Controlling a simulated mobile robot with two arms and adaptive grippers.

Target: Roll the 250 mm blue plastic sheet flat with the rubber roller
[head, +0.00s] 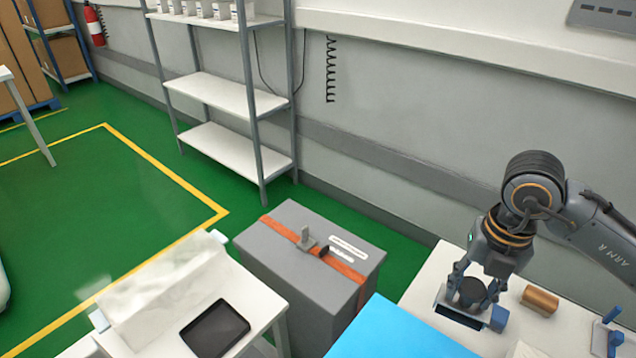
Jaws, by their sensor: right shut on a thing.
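The blue plastic sheet (396,334) shows at the bottom, at the left part of the white table; the frame cuts off its near part. It looks smooth in the part that shows. My right gripper (474,296) points down over the table, just right of the sheet. It is shut on a dark round thing (472,290), which looks like the rubber roller and is partly hidden by the fingers. A dark block with blue ends (458,314) lies right below it; I cannot tell whether they touch. My left gripper is out of view.
A brown cylinder (540,300) lies right of my right gripper, and a blue stand (607,336) is at the right edge. A grey case with an orange strap (290,236) stands left of the sheet. A black tray (215,328) lies on a white side table (262,305).

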